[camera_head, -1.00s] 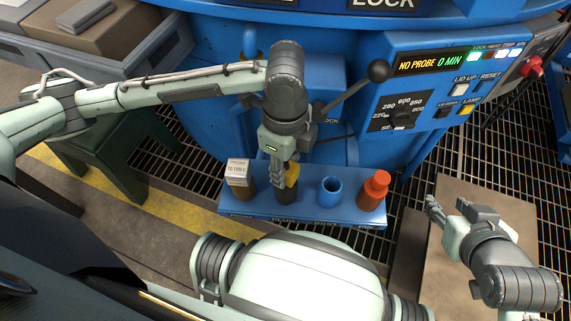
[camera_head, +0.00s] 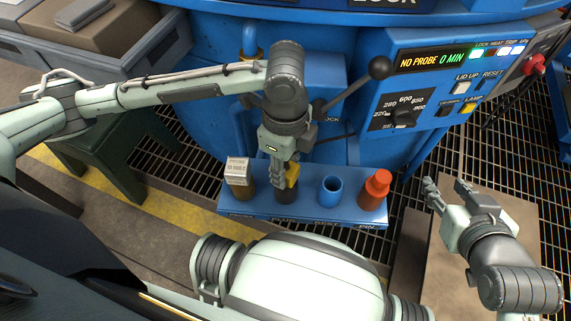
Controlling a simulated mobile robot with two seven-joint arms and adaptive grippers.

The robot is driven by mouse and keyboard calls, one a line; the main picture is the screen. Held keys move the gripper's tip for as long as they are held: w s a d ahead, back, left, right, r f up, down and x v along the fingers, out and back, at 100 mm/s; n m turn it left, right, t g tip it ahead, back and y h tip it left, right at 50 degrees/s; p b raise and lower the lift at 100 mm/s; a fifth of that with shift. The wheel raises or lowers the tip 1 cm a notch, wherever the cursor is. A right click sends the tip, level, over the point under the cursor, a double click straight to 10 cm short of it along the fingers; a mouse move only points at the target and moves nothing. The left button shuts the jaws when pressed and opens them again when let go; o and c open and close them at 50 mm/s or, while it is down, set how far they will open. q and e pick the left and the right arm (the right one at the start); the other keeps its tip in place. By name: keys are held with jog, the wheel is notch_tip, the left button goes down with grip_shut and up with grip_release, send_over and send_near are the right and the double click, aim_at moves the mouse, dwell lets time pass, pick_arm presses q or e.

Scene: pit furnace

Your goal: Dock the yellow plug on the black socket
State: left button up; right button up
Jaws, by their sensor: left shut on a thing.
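The yellow plug (camera_head: 292,175) shows partly at the fingertips of my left gripper (camera_head: 281,178). My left gripper is shut on it, pointing down, and its fingers hide much of the plug. Directly below is a dark cylinder (camera_head: 286,196), which looks like the black socket, on a blue rack (camera_head: 308,213). I cannot tell whether plug and cylinder touch. My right gripper (camera_head: 446,188) is at the right, its fingers apart and empty.
On the rack, a pale labelled box (camera_head: 237,166) tops a brown cylinder at the left. A blue cup (camera_head: 331,190) and a red-orange cylinder (camera_head: 375,188) stand to the right. The blue furnace with its control panel (camera_head: 430,90) is behind.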

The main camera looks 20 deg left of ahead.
pick_arm(q)
jog(key=shift+p, duration=0.7)
dwell(0.6)
jog(key=shift+p, duration=0.65)
jog(key=shift+f, duration=0.55)
jog(key=o, duration=0.9)
